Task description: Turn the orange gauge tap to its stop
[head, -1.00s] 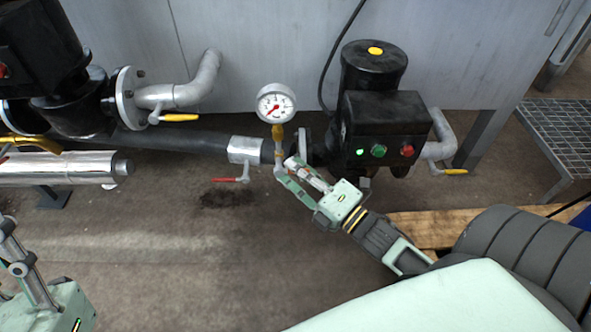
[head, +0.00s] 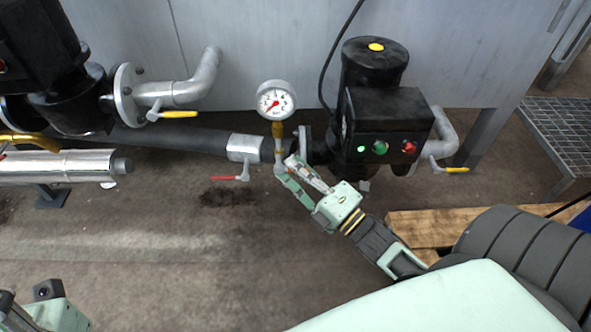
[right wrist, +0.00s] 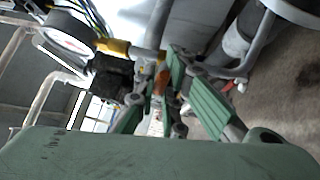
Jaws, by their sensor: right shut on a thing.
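The round white pressure gauge (head: 276,101) stands on a yellow-brass stem (head: 278,130) above the dark pipe. My right gripper (head: 284,166) is at the foot of that stem, its fingers shut around the tap. The orange tap handle (right wrist: 162,82) shows between the green finger pads in the right wrist view; in the head view the fingers mostly hide it. The gauge also shows at the upper left of the right wrist view (right wrist: 68,34). My left gripper arm shows only in part at the lower left of the head view; its fingertips are out of frame.
A black pump (head: 382,110) with green and red buttons stands right of the gauge. A red-handled valve (head: 232,178) hangs left of it, and a yellow-handled valve (head: 178,114) is farther left. A wooden pallet (head: 430,226) lies near my right arm. The floor in front is clear.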

